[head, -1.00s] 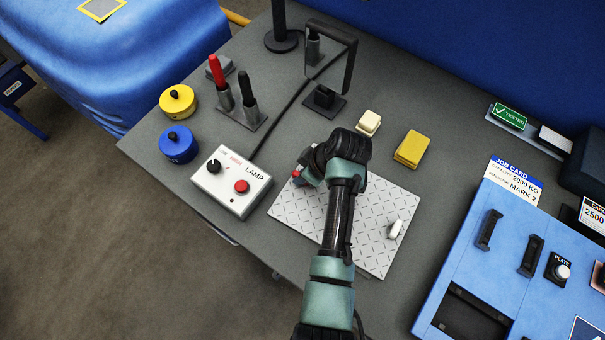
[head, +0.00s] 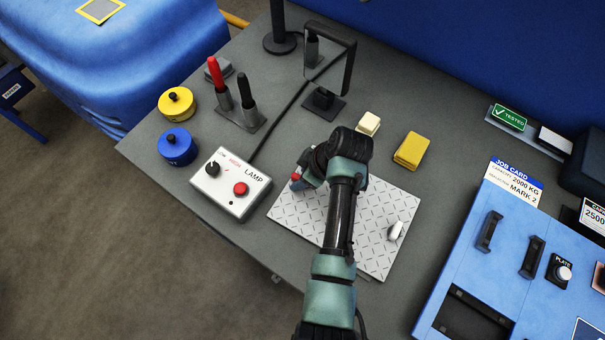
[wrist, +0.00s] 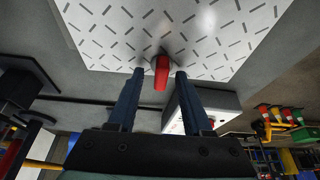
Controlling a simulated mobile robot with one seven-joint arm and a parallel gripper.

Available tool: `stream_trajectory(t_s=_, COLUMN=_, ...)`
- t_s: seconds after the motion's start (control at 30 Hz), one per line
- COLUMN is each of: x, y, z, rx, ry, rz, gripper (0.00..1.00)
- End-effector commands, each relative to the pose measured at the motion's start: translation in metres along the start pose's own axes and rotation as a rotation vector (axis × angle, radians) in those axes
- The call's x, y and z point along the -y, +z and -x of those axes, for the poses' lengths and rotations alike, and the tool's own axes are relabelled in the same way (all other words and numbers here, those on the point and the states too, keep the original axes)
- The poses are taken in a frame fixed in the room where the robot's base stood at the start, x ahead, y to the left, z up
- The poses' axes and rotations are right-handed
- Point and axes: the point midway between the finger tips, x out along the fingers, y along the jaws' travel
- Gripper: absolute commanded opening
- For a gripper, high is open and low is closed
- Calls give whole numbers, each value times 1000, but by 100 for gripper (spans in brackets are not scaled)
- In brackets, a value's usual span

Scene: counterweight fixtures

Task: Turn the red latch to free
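The red latch (wrist: 161,72) stands on a pale tread-patterned plate (wrist: 90,40). In the wrist view it lies between the two fingertips of my gripper (wrist: 160,75), with a gap on each side. The fingers are apart, and I see no contact with the latch. In the head view my gripper (head: 304,180) is low over the left part of the plate (head: 375,255), and only a small red piece of the latch (head: 295,177) shows beside it. My wrist hides the rest. A white latch-like piece (head: 396,230) is at the plate's right side.
A lamp box (head: 228,185) with a red button and a black knob stands just left of the plate. Blue (head: 178,148) and yellow (head: 178,104) round weights are farther left. A cream block (head: 368,123) and a yellow block (head: 411,151) lie behind. A blue panel (head: 470,260) is at right.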

Motion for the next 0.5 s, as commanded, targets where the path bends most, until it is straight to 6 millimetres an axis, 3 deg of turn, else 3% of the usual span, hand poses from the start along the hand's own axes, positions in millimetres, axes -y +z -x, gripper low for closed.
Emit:
stream_trajectory(t_s=0.27, x=0, y=0, z=6, rx=0, ry=0, rz=-1, gripper=50)
stream_trajectory(t_s=0.5, x=-1, y=0, z=44, rx=-2, ry=4, rz=-1, gripper=50)
